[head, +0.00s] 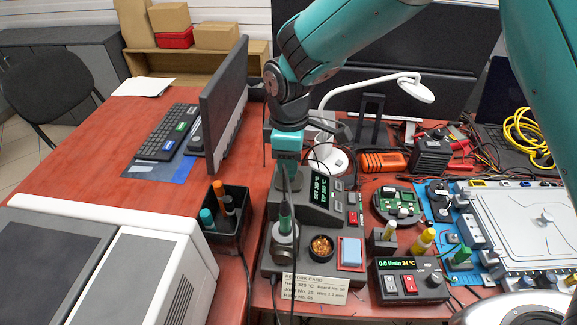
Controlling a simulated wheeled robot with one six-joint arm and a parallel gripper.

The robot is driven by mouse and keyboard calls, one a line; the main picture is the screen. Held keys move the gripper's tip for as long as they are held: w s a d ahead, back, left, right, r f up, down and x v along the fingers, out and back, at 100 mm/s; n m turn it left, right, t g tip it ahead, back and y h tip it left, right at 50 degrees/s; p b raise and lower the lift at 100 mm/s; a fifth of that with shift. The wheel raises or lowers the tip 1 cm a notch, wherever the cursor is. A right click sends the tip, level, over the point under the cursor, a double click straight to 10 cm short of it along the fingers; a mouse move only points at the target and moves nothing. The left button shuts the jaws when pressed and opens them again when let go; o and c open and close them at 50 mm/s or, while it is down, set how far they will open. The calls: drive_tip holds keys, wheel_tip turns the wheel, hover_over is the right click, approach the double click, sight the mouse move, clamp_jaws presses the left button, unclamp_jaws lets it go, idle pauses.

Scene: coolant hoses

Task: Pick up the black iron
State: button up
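A slim soldering iron (285,217), with a dark upper part and a green grip, stands upright in the holder of a dark soldering station (322,204). Its lower end is hidden in the holder. My gripper (286,168) points down from my arm, right over the iron's upper end. The fingers are small and dark against the station. I cannot tell whether they touch the iron, or whether they are open or shut.
The station also carries a round cup of brass wool (321,246) and a blue sponge (351,252). A black bin of markers (229,214) stands close on the left. A white lamp (335,156) and a monitor (224,98) stand behind.

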clamp_jaws()
drive_tip(key=shift+r, duration=0.15)
wheel_tip(320, 180, up, 20)
drive_tip(key=shift+b, duration=0.45)
drive_tip(key=shift+f, duration=0.2)
